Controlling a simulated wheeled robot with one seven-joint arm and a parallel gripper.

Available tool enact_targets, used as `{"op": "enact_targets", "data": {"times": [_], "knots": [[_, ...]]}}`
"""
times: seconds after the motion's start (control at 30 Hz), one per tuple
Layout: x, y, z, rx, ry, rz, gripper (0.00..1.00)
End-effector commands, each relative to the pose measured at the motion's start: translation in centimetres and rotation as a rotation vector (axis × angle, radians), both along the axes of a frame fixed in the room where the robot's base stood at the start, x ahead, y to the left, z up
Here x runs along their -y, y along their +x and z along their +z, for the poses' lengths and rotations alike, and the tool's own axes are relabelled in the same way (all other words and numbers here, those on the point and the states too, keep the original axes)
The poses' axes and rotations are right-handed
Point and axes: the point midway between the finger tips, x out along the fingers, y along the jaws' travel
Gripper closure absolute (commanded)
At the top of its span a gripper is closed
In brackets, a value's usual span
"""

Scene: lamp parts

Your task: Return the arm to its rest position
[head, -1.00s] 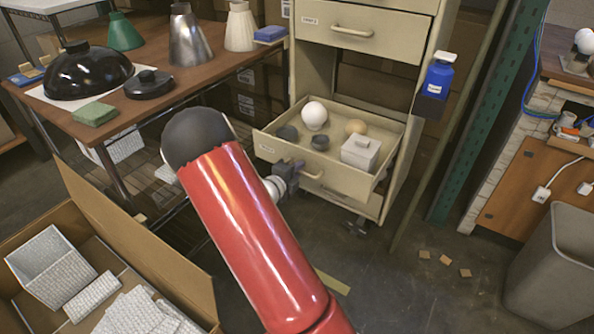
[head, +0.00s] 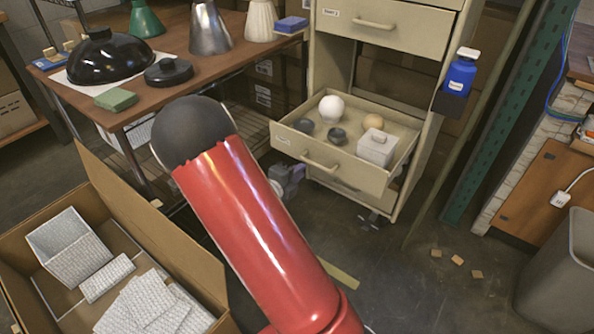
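My red arm (head: 262,225) reaches up from the bottom of the head view and ends in a dark rounded joint. My gripper (head: 288,178) shows only in part behind the arm, low in front of the open drawer (head: 335,175). It looks apart from the drawer front and its handle. Its fingers are too small and too hidden to tell whether they are open or shut. I see nothing held in it. The drawer holds a white bulb (head: 331,107), a tan bulb (head: 373,121), two dark round parts (head: 337,136) and a whitish lidded box (head: 376,147).
A wooden table (head: 190,84) with lamp shades stands at the back left. A cardboard box (head: 165,240) with foam pieces is at the lower left. A grey bin (head: 562,280) stands at the right. Small wooden blocks (head: 457,260) lie on the floor, which is otherwise clear there.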

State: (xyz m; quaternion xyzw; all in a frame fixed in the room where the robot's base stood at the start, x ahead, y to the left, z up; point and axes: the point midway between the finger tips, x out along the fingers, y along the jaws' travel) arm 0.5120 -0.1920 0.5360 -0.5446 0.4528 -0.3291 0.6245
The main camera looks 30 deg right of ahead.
Motion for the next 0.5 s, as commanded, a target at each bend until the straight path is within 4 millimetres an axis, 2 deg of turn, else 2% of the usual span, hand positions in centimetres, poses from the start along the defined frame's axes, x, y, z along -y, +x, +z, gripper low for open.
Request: {"op": "enact_targets", "data": {"times": [0.3, 0.37, 0.5], "knots": [[0.1, -0.3, 0.5, 0.039, 0.025, -0.027, 0.84], [0.2, -1.0, 1.2, 0.107, 0.068, -0.074, 0.84], [0.4, -4.2, 4.1, 0.416, 0.261, -0.298, 0.84]]}}
